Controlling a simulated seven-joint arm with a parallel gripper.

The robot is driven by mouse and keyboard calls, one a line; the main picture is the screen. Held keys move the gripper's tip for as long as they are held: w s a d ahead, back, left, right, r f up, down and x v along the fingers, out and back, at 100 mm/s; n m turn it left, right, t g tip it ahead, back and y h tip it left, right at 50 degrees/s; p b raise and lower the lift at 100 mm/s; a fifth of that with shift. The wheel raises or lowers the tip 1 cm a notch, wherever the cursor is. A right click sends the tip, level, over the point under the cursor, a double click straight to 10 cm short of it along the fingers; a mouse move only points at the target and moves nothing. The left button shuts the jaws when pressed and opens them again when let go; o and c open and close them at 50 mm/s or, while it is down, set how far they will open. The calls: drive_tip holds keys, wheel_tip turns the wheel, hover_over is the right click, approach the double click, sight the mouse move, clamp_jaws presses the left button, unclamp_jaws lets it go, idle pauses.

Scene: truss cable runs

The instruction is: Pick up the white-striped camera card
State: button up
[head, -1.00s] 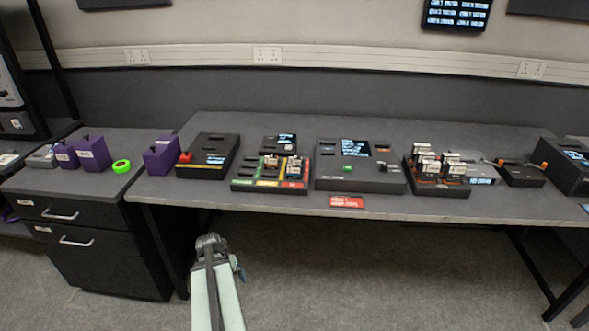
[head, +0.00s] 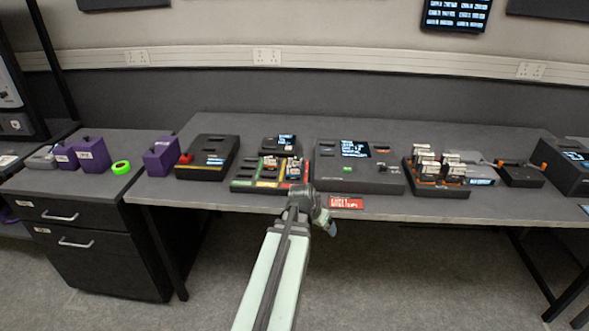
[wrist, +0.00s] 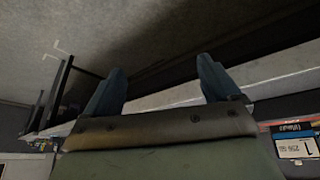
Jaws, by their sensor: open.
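Several small upright cards with white labels (head: 425,157) stand in a dark rack with orange trim (head: 436,187) on the right half of the desk. More small cards (head: 270,163) sit in a tray with green, yellow and red sections (head: 243,186) near the middle. A white stripe cannot be told on any card at this size. My gripper (head: 331,229) is in front of the desk's front edge, below and right of the coloured tray. In the wrist view its two blue fingers (wrist: 160,82) are spread apart with nothing between them.
A red label plate (head: 346,202) lies at the desk's front edge, close to my gripper. A dark box with a screen (head: 360,172) stands between tray and rack. Purple holders (head: 161,155) and a green tape roll (head: 121,167) are at left. The wrist view shows the desk edge (wrist: 270,93).

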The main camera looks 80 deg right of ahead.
drive_tip(key=s+d+r, duration=0.1)
drive_tip(key=s+r, duration=0.2)
drive_tip(key=s, duration=0.1)
drive_tip(key=n+t, duration=0.3)
drive_tip(key=n, duration=0.3)
approach(295, 161)
drive_tip(key=x, duration=0.7)
drive_tip(key=d+x, duration=0.1)
drive_tip(key=x, duration=0.3)
drive_tip(key=shift+w+d, duration=0.1)
drive_tip(key=shift+w, duration=0.05)
drive_tip(key=c, duration=1.1)
